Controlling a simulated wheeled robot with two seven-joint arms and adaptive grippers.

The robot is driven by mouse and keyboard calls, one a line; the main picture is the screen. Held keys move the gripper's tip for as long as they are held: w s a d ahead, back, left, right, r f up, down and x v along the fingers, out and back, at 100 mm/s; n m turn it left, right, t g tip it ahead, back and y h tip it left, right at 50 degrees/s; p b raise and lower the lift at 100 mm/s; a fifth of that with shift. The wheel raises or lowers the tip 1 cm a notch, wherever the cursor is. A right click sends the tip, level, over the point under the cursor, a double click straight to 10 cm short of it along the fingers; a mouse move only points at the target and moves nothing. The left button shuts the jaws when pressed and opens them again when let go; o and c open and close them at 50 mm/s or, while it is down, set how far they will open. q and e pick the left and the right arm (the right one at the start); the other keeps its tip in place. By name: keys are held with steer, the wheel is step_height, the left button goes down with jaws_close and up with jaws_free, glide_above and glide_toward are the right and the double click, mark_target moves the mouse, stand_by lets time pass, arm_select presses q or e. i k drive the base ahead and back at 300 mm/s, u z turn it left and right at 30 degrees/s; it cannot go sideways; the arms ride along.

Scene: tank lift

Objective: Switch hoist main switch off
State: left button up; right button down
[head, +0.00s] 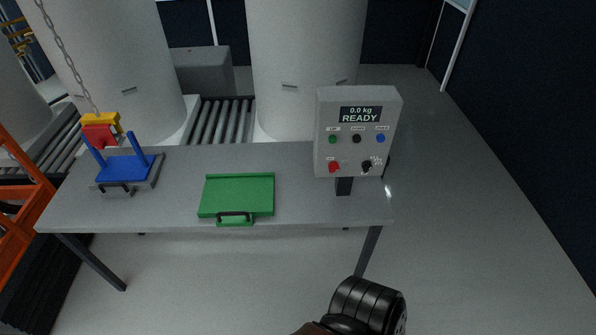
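The grey control box (357,132) stands on a dark post at the right end of the table. Its display (360,114) reads "0.0 kg READY". Below it sit a green button (333,139), a black button (357,139) and a blue button (381,139). On the lower row are a red button (334,167) and a black rotary switch (366,166) with small labels beside it, too small to read. I cannot tell the switch's position. Neither gripper is in view; only a black ribbed part of my arm shows at the bottom, well below the box.
The grey table (300,205) carries a green tray (237,195) in the middle and a blue cradle (124,168) at the left. A red and yellow hoist hook block (100,130) hangs on a chain above the cradle. Large white tanks (305,60) stand behind. Floor right is clear.

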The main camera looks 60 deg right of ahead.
mark_target(333, 166)
steer(key=i, duration=1.25)
steer(key=z, duration=2.15)
